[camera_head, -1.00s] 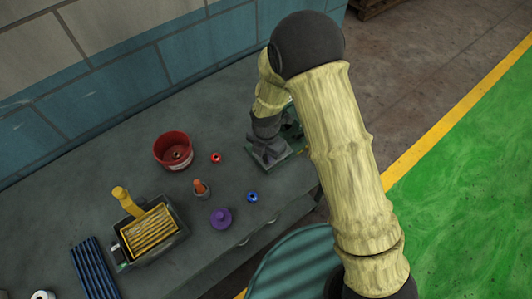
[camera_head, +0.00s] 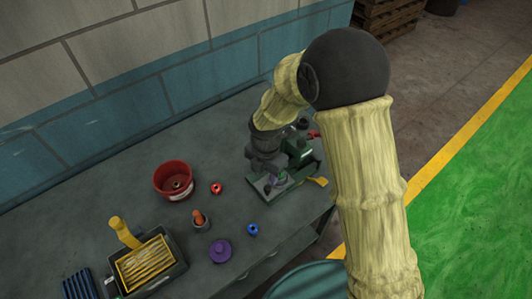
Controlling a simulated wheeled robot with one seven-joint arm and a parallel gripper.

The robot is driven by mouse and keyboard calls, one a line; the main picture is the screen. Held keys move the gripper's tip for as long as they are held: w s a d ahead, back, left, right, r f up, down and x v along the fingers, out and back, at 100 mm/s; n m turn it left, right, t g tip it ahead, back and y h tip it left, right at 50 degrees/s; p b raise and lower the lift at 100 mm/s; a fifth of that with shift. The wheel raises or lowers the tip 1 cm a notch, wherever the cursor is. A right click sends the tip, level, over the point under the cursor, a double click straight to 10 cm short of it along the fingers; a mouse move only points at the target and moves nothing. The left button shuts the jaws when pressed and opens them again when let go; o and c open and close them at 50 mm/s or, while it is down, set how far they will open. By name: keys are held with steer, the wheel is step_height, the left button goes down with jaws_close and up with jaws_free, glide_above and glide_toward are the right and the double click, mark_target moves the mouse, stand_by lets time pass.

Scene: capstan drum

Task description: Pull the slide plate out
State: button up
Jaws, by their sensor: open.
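A dark green device (camera_head: 303,176) stands on the bench near its far right end, partly hidden by my arm. A flat yellow piece (camera_head: 318,181) sticks out at its right side; it may be the slide plate, but I cannot tell for sure. My gripper (camera_head: 268,182) is open and points down in front of the device, at its left. Its fingers are small and dark here, and I cannot tell whether they touch anything.
A red bowl (camera_head: 173,181), a red ring (camera_head: 216,188), an orange-topped peg (camera_head: 199,219), a purple knob (camera_head: 220,251) and a blue ring (camera_head: 252,230) stand left of the device. A dark tray with yellow slats (camera_head: 148,265) is at lower left. The wall (camera_head: 150,100) runs behind.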

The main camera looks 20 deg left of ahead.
step_height(320, 180, up, 10)
steer(key=b, duration=0.1)
stand_by(0.6)
steer(key=s+d+m+t, duration=0.1)
steer(key=s+d+m, duration=0.1)
steer(key=d+m, duration=1.2)
steer(key=s+d+m+t, duration=0.1)
steer(key=s+d+m, duration=0.2)
steer(key=d+m, duration=1.2)
steer(key=shift+s+r+m+t, duration=0.2)
steer(key=shift+r+m+t, duration=0.1)
steer(key=shift+m, duration=1.1)
